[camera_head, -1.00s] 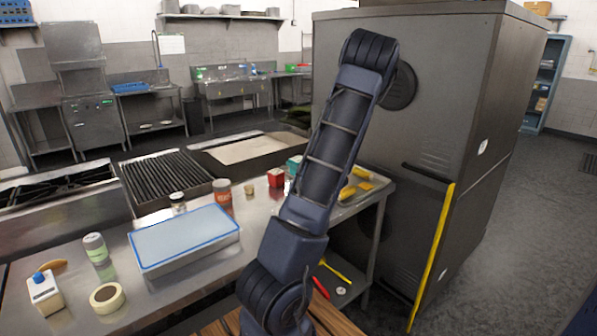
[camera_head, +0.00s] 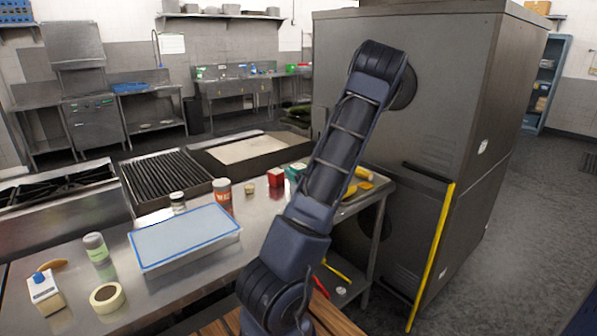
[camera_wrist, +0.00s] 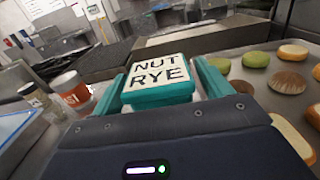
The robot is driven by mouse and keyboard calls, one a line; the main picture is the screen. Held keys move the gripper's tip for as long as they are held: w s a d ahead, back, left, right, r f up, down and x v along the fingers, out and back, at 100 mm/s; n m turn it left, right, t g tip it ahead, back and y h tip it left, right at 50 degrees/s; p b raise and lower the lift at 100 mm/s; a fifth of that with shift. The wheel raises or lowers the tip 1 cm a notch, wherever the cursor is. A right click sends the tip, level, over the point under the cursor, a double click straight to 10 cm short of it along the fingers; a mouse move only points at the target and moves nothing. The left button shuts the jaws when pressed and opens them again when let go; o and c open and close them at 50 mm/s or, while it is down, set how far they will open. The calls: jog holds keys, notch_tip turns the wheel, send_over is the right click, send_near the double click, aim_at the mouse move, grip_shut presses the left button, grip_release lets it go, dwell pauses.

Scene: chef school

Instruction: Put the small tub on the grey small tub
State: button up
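A small teal tub (camera_wrist: 160,84) with a white lid lettered "NUT RYE" is between the two teal fingers of my gripper (camera_wrist: 162,88) in the wrist view. In the head view my arm hides the gripper, and a bit of teal (camera_head: 294,171) shows beside the arm. A small red tub (camera_head: 275,178) stands just left of that on the steel table. I cannot make out a grey small tub.
The steel table (camera_head: 190,285) holds a blue-rimmed tray (camera_head: 185,236), an orange can (camera_head: 222,194), a dark-lidded jar (camera_head: 178,202), a green-labelled can (camera_head: 95,248) and a tape roll (camera_head: 107,297). Bread and patties (camera_wrist: 288,82) lie right in the wrist view. A tall steel cabinet (camera_head: 430,130) stands behind.

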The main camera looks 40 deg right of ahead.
jog(key=shift+r, duration=0.1)
jog(key=shift+s, duration=0.2)
jog(key=s, duration=1.2)
jog(key=w+a+r+n+g+y, duration=0.2)
jog(key=a+r+n+g+y, duration=0.15)
jog(key=a+n, duration=0.45)
jog(key=w+a+r+n+g+y, duration=0.2)
jog(key=a+n+g, duration=0.2)
jog(key=a, duration=0.9)
jog(key=w+a+r+n+g+y, duration=0.2)
jog(key=a+n+g+y, duration=0.15)
jog(key=a+n, duration=0.45)
jog(key=s+a+r+n+g+h, duration=0.3)
jog(key=s+a+n+g+h, duration=0.25)
jog(key=a, duration=0.65)
jog(key=s+a+r+n+t+h, duration=0.2)
jog(key=s+r+n+t+h, duration=0.1)
jog(key=s+r+n, duration=0.4)
jog(key=s+n, duration=0.2)
jog(key=n, duration=0.1)
jog(key=shift+s+a+r, duration=0.15)
jog(key=shift+a+r, duration=0.1)
jog(key=shift+a, duration=0.1)
